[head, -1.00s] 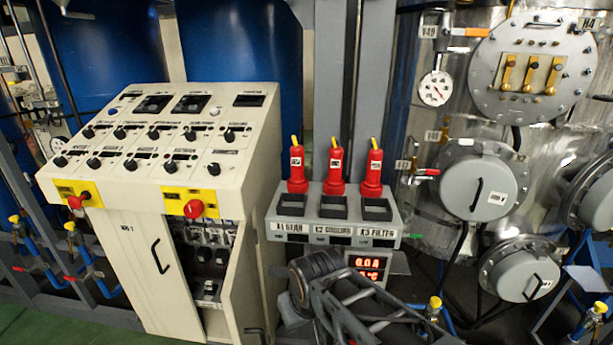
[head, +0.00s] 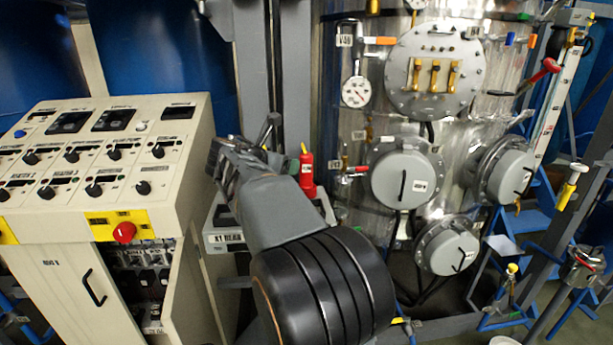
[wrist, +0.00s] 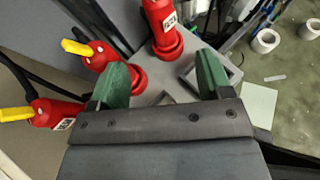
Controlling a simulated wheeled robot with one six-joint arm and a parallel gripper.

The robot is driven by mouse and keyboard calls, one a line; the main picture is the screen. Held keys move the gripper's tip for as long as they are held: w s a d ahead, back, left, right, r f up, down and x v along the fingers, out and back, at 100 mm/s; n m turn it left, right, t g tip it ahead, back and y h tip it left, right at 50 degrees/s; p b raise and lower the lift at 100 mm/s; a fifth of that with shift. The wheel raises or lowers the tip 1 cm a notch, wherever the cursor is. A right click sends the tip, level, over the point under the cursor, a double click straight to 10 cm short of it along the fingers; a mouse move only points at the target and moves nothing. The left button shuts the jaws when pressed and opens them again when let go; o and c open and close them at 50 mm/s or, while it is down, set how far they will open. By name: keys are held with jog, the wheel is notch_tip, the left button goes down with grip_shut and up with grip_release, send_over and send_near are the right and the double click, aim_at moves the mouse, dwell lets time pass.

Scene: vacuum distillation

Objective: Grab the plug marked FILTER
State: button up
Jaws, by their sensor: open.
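My gripper (wrist: 163,76) is open and holds nothing. The right plug stands beyond the gap between its green fingertips. My arm hides the other plugs in the head view.
The grey plug rack (head: 226,215) is mostly hidden behind my arm. A beige control cabinet (head: 55,265) stands close on the left. A metal vessel with round covers (head: 405,178) and a gauge (head: 356,92) stands behind on the right.

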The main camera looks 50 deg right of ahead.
aim_at(303, 163)
jog(key=x, duration=0.7)
jog(key=shift+d+r+p, duration=0.15)
jog(key=shift+p, duration=0.15)
jog(key=shift+p+x, duration=0.55)
jog(key=shift+x, duration=2.5)
jog(key=shift+s, duration=0.1)
jog(key=shift+c, duration=0.4)
jog(key=c, duration=1.1)
